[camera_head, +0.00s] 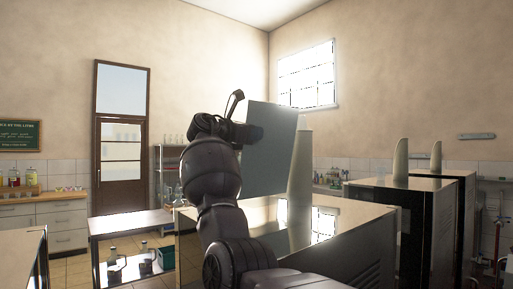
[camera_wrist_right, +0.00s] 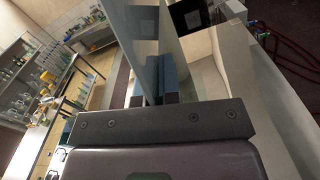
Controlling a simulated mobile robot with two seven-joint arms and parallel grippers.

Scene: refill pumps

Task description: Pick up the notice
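The notice appears as a flat, plain grey-blue panel (camera_head: 270,150), upright and slightly tilted, in the middle of the head view. It also shows as a thin pale sheet (camera_wrist_right: 146,45) rising from between the fingers in the right wrist view. My right gripper (camera_head: 236,130) is at the panel's upper left edge. In the right wrist view its fingers (camera_wrist_right: 160,85) are close together with the panel's edge between them, so it looks shut on it. The face with any writing is not visible. My left gripper is in neither view.
A white tapered post (camera_head: 301,170) stands on a shiny metal cabinet (camera_head: 335,215) right behind the panel. More cabinets (camera_head: 432,186) with similar posts stand to the right. A low table (camera_head: 125,222) and a shelf with bottles (camera_head: 168,165) are to the left.

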